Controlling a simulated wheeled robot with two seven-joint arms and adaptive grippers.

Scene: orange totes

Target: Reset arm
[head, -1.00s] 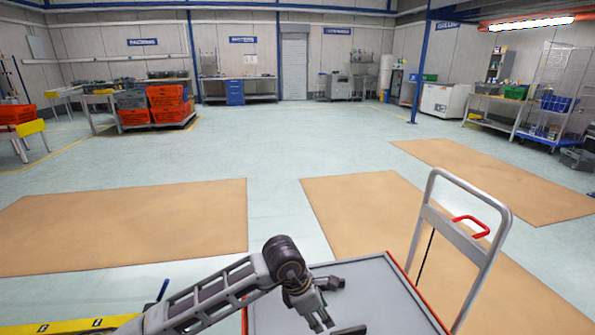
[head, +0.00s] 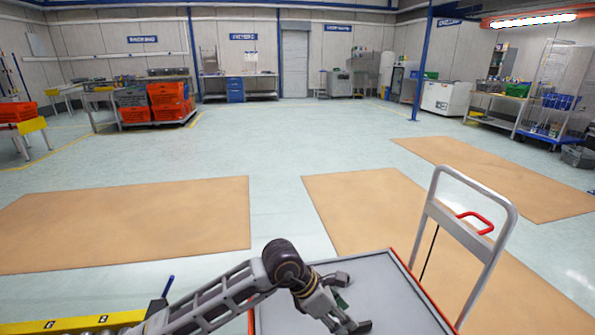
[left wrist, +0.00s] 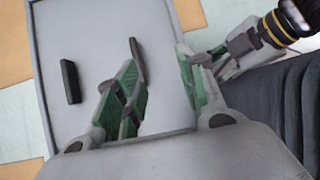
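My left arm comes in from the left in the head view. Its gripper (head: 345,304) hangs over the grey top of a cart (head: 385,290). The left wrist view shows this gripper (left wrist: 158,85) with its green-padded fingers apart and nothing between them. A small black block (left wrist: 70,82) lies on the cart top, left of the fingers and apart from them. In the left wrist view, part of what looks like my right arm and gripper (left wrist: 232,56) shows at the upper right; its fingers are not clear. The right gripper is not in the head view.
The cart has red edges and a tall grey handle (head: 490,240) at its right. Tan mats (head: 130,225) lie on the open floor ahead. Orange totes (head: 170,103) stand at the back left. A yellow-edged surface (head: 80,325) is at the lower left.

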